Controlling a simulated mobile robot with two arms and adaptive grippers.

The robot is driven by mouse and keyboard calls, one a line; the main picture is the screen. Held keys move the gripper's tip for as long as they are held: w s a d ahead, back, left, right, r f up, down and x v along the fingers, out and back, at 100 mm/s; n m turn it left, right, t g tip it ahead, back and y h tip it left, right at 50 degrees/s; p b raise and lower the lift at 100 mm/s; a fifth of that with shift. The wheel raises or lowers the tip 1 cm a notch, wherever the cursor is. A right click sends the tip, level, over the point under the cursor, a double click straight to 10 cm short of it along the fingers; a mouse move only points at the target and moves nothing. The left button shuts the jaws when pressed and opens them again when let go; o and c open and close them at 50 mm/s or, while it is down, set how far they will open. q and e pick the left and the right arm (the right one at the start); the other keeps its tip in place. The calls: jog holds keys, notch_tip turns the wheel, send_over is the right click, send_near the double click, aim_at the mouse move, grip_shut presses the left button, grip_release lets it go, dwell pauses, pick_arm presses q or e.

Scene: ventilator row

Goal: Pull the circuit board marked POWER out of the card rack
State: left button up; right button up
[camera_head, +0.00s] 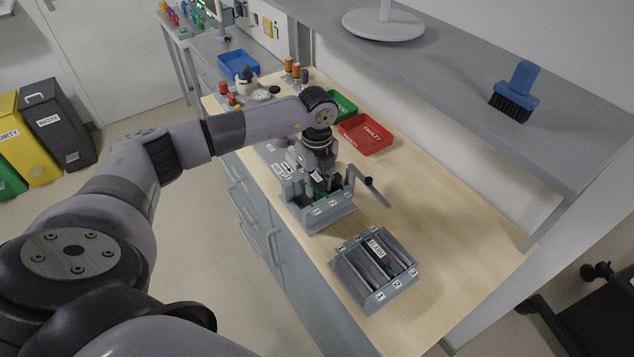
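A grey card rack (322,217) with numbered slots stands near the front edge of the bench, with a lever-like bar (372,188) at its right side. My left gripper (321,183) points down into this rack, close to a green circuit board (319,190). The arm and gripper hide much of the rack's inside. Whether the fingers are shut on the board is too small to tell, and I cannot read POWER on any board there. A second grey rack (352,285) to the right holds a board with a white label (377,249). My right gripper is out of view.
A red tray (366,136), its label seeming to read FAULTY, and a partly hidden green tray (343,104) lie behind the left rack. A shelf (450,75) with a blue brush (516,88) overhangs the bench's back. The bench top right of the racks is clear.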

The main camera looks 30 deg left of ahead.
pick_arm(q)
jog(key=shift+c, duration=0.2)
jog(key=c, duration=0.5)
jog(key=shift+o, duration=1.1)
grip_shut()
jog(key=shift+r, duration=0.15)
jog(key=shift+r+p, duration=2.95)
jog(key=shift+r, duration=1.2)
jog(key=shift+d+f, duration=0.1)
